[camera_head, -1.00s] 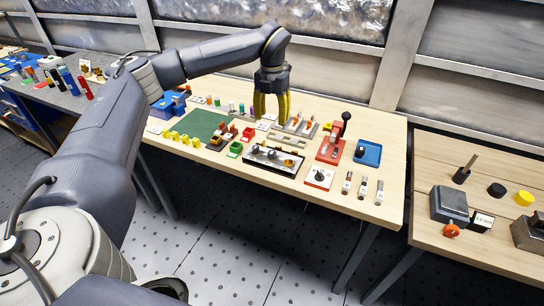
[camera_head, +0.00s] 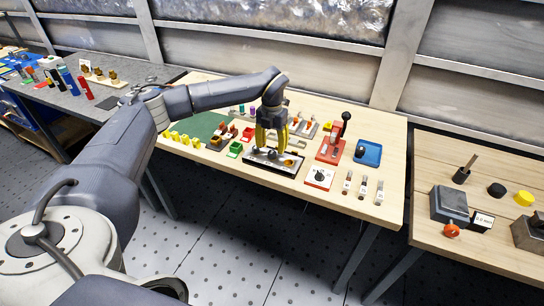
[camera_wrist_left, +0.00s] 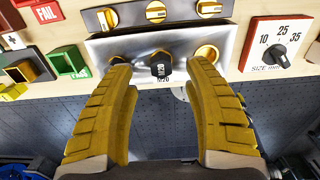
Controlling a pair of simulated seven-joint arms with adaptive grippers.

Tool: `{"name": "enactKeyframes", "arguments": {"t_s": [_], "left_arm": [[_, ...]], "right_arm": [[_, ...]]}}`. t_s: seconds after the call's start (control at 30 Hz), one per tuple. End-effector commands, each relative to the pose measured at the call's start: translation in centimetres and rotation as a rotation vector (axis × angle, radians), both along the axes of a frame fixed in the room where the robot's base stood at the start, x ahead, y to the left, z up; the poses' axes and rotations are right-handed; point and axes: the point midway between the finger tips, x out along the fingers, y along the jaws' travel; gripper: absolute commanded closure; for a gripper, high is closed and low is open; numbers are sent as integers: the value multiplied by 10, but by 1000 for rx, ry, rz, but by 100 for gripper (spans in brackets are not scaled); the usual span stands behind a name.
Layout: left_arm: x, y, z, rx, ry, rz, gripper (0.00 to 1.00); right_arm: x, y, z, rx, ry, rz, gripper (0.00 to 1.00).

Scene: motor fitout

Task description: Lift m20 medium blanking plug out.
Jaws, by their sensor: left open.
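The M20 medium blanking plug (camera_wrist_left: 160,65) is black and sits in the middle position of a pale metal plate (camera_wrist_left: 184,72) in the left wrist view. A label reading M20 is just below it. The plate (camera_head: 262,161) also shows in the head view. My left gripper (camera_wrist_left: 160,76) is open, its two yellow fingers on either side of the plug with gaps between. In the head view, my left gripper (camera_head: 271,152) is low over the plate. A dark part at the plate's left position is partly hidden by a finger. My right gripper is not in view.
A size dial (camera_wrist_left: 280,50) stands right of the plate. A green bin (camera_wrist_left: 68,61) and red FAIL block (camera_wrist_left: 42,12) are at left. A red lever press (camera_head: 333,148) and blue tray (camera_head: 368,152) stand further right.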

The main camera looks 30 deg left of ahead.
Motion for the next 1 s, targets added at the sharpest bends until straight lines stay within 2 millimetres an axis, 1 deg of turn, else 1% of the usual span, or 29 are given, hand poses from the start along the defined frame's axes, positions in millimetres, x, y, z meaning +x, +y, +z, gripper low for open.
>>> {"name": "enactKeyframes", "arguments": {"t_s": [0.1,0.33,0.47,0.73,1.0], "left_arm": [[-2,-2,-17,-1,4,-1,49],[-2,-2,-40,0,2,0,49],[-2,-2,-46,0,2,1,49],[-2,-2,-46,0,1,0,48],[-2,-2,-46,0,1,0,79]], "right_arm": [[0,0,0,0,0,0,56],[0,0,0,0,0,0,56],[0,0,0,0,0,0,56],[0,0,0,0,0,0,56],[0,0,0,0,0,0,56]]}}
